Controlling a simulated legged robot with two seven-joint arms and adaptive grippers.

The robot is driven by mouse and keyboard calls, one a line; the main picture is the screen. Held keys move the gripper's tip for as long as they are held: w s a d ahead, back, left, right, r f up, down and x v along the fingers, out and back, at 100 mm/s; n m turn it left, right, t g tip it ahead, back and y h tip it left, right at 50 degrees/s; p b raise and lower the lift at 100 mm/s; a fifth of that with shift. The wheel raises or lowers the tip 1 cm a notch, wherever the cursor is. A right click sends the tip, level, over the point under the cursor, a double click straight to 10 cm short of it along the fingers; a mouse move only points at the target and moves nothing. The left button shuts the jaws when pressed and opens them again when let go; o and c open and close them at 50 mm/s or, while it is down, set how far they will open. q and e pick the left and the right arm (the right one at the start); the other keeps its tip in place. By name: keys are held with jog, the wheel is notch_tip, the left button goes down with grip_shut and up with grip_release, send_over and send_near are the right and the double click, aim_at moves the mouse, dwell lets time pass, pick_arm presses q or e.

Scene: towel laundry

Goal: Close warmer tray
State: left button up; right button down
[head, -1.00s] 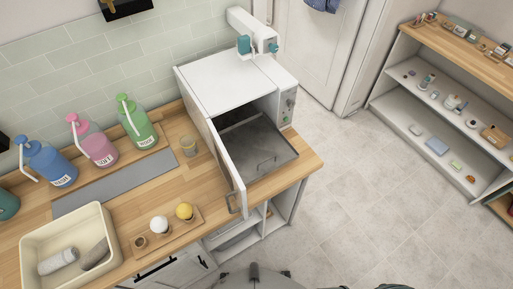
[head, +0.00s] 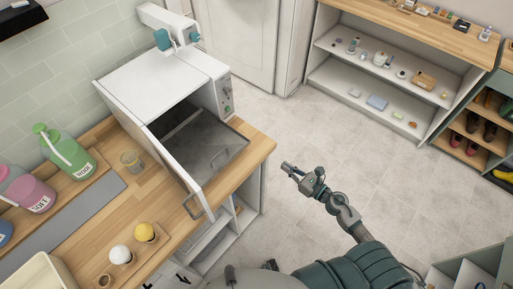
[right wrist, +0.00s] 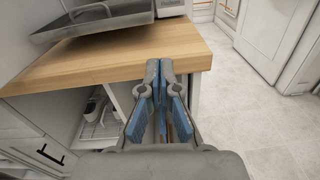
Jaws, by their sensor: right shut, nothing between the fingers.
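The white warmer (head: 165,78) stands on the wooden counter in the head view, with its door (head: 178,165) swung open toward the front left. Its grey metal tray (head: 222,147) is pulled out and sticks out of the opening over the counter. The tray's wire handle (head: 218,156) is at its front edge. The tray also shows in the right wrist view (right wrist: 85,30) at the upper left. My right gripper (head: 287,168) is shut and empty, to the right of the counter's end, apart from the tray. It also shows in the right wrist view (right wrist: 165,66). My left gripper is not seen.
The wooden counter (head: 255,148) has a corner between my right gripper and the tray. Egg-like balls on a small board (head: 133,247), a glass jar (head: 131,160) and a green bottle (head: 70,155) stand left of the warmer. The floor (head: 330,130) at right is open.

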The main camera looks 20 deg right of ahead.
jog(key=a+r+n, duration=0.2)
jog(key=p, duration=0.4)
send_near(228, 127)
jog(key=shift+m+y, duration=0.3)
jog(key=v, duration=0.5)
jog(key=shift+s+d+r, duration=0.2)
jog(key=shift+d+r, duration=0.1)
jog(key=shift+d, duration=0.1)
jog(key=shift+w+a+f, duration=0.1)
jog(key=shift+w+a, duration=0.2)
jog(key=shift+w, duration=0.1)
jog(key=shift+a, duration=0.1)
jog(key=x, duration=0.4)
jog(key=b+x, duration=0.1)
jog(key=x, duration=0.4)
jog(key=b+x, duration=0.1)
jog(key=x, duration=0.4)
jog(key=shift+w+f, duration=0.15)
jog(key=shift+f, duration=0.15)
jog(key=shift+w+a+r+b, duration=0.15)
jog(key=shift+w+a+b, duration=0.1)
jog(key=shift+w+b, duration=0.05)
jog(key=shift+d, duration=0.1)
